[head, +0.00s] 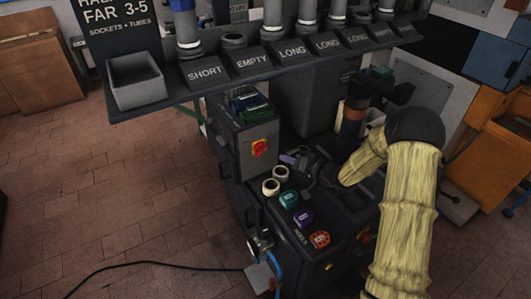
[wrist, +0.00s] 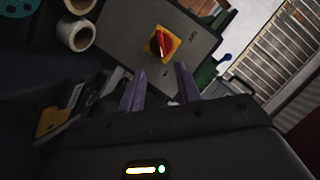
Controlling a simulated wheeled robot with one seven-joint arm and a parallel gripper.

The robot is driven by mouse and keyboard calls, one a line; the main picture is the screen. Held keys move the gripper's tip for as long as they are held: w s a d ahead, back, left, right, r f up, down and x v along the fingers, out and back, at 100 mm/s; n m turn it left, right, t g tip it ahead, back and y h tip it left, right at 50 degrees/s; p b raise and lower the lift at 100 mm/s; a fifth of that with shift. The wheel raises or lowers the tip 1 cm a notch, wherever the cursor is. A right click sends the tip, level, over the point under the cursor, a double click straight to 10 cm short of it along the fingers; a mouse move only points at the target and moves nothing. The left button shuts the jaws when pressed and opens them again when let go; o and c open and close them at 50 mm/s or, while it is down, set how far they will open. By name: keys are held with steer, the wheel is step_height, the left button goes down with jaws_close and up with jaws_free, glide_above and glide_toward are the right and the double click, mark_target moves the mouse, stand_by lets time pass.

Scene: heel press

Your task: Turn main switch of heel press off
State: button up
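The main switch is a red rotary knob on a yellow plate (head: 259,147), on the front of a grey box (head: 262,165) left of my gripper. In the wrist view the switch (wrist: 162,43) lies just beyond the fingertips, roughly in line with the gap between them. Its red handle looks near upright and slightly tilted there. My gripper (wrist: 161,72) is open, with two purple fingers apart and nothing between them. In the head view my gripper (head: 289,159) is small and partly dark against the press. The fingers look apart from the knob.
Cream rolls (head: 271,187) sit below the switch box; they also show at the wrist view's upper left (wrist: 78,36). Teal, purple and red items (head: 303,217) lie on the dark press top. A labelled shelf (head: 250,66) overhangs the box. Brick floor is open at left.

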mark_target(264, 150)
steer(key=shift+w+a+f+y, duration=0.1)
steer(key=shift+w+f+y, duration=0.15)
steer(key=shift+w, duration=0.2)
steer(key=x, duration=1.2)
steer(key=shift+a+r, duration=0.1)
jaws_close()
